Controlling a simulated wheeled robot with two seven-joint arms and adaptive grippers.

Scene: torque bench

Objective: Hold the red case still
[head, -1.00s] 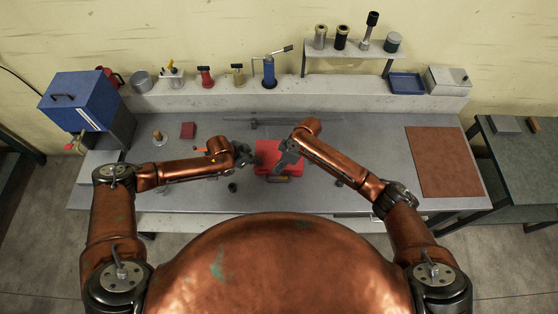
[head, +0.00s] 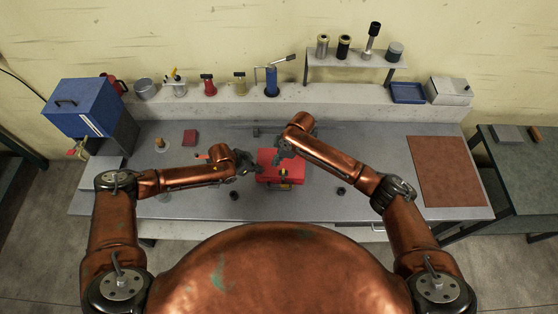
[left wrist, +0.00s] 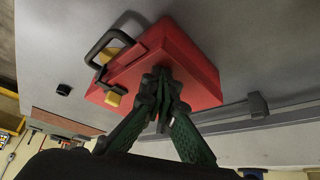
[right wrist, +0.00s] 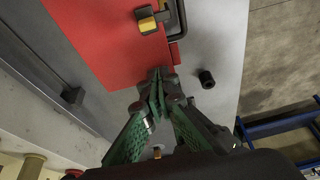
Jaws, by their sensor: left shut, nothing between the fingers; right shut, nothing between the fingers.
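The red case (head: 268,157) lies on the grey bench in front of me, with a black handle (left wrist: 108,47) and yellow latches (right wrist: 148,24) on its near side. My left gripper (head: 250,165) is shut and empty at the case's left side. My right gripper (head: 279,151) is shut and empty at the case's far edge in the head view. In the right wrist view its tips (right wrist: 157,82) are at the edge of the red case (right wrist: 95,35). I cannot tell whether either gripper touches it.
Small dark cylinders (head: 234,195) and (head: 341,190) stand on the bench either side of the case. A grey rail (head: 285,128) runs behind it. A blue box (head: 85,105) is at the left; a brown mat (head: 446,170) lies on the right.

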